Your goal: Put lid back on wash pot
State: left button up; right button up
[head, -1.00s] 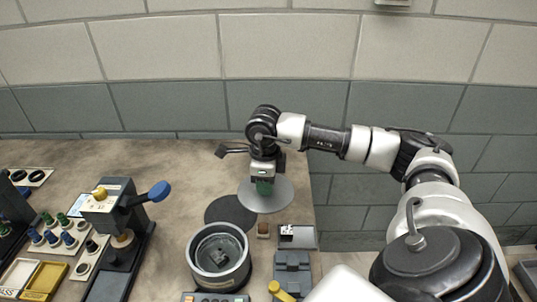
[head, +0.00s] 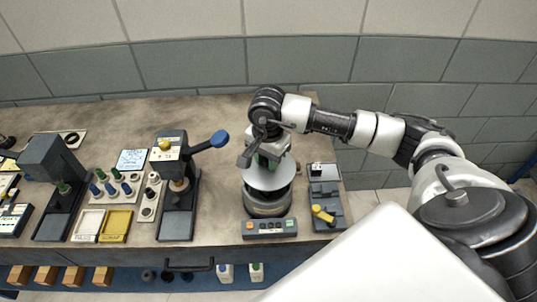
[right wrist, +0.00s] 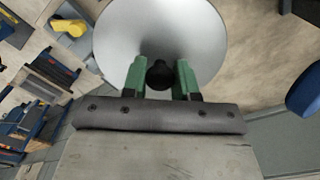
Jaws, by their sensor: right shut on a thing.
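The lid is a round grey metal disc (head: 268,179) with a black knob (right wrist: 159,75) at its middle. My right gripper (head: 269,160) is shut on the knob; its green fingers stand on both sides of it in the right wrist view (right wrist: 160,80). The wash pot (head: 267,207) is a round dark metal pot near the front right of the bench. The lid is over the pot and hides most of its opening. I cannot tell whether the lid touches the rim. My left gripper is not in view.
A control box (head: 270,227) with coloured buttons stands before the pot. A grey fixture with a yellow handle (head: 323,214) is at its right. A press with a blue handle (head: 219,138) and a tray of small bottles stand left.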

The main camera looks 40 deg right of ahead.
aim_at(267, 168)
jog(key=shift+a+f+b, duration=0.1)
jog(key=shift+f+b, duration=0.2)
jog(key=shift+f, duration=0.6)
notch_tip(267, 168, down, 2)
jog(key=shift+b, duration=0.7)
jog(key=shift+f+b, duration=0.65)
jog(key=shift+b, duration=0.05)
jog(key=shift+r, duration=0.1)
jog(key=shift+f+b, duration=0.2)
jog(key=shift+b, duration=1.15)
dwell(0.5)
dwell(0.4)
jog(key=o, duration=1.5)
jog(key=shift+o, duration=0.2)
